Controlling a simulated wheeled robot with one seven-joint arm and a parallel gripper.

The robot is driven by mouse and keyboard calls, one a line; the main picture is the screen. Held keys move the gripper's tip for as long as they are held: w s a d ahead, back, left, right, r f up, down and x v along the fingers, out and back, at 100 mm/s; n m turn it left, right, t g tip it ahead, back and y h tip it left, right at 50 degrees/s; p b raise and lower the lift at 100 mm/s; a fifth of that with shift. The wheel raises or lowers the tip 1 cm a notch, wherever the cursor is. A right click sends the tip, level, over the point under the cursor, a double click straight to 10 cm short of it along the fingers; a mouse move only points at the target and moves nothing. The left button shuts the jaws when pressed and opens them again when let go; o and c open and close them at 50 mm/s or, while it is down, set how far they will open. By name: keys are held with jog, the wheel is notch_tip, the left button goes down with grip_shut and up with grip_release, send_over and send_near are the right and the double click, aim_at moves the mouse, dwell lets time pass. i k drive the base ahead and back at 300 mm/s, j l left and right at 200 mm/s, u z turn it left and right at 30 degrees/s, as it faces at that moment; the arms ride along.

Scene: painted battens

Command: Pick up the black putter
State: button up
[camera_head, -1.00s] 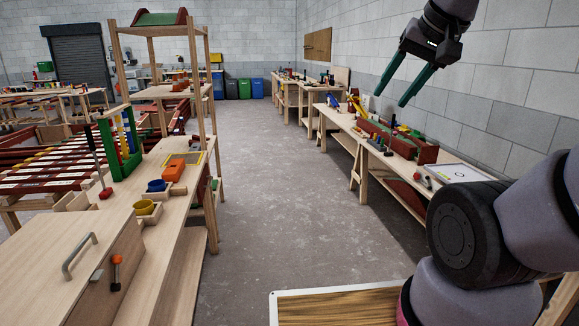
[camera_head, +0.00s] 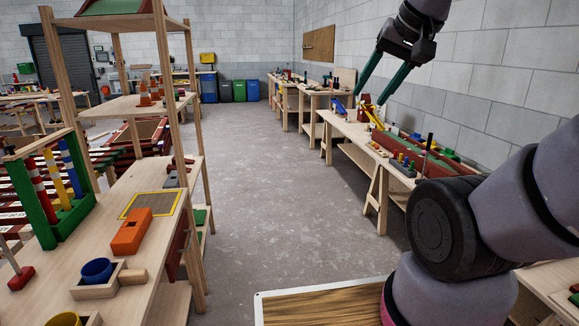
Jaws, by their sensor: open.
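A thin upright club with a dark grip and pale shaft (camera_head: 426,153) stands on the right-hand bench, near its front edge. It may be the black putter; its head is too small and too close behind my arm to make out. A second club, with a red head (camera_head: 20,277), stands on the left bench, cut off by the picture's edge. My gripper (camera_head: 370,98) is at the upper right, with its two dark green fingers spread and nothing between them. It hangs in the air, apart from both clubs.
The left bench holds an orange block (camera_head: 131,232), a blue cup (camera_head: 97,270) and a green frame (camera_head: 42,212). The grey floor (camera_head: 270,170) between the benches is clear.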

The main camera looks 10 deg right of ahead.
aim_at(426, 159)
jog(key=i+z, duration=0.35)
jog(key=i, duration=0.15)
jog(key=i+j+z, duration=0.15)
jog(key=i+z, duration=0.2)
jog(key=i, duration=0.15)
jog(key=i+j+z, duration=0.5)
jog(key=i+z, duration=0.25)
jog(key=i+j+z, duration=0.3)
jog(key=z, duration=0.15)
jog(key=i+j+z, duration=0.4)
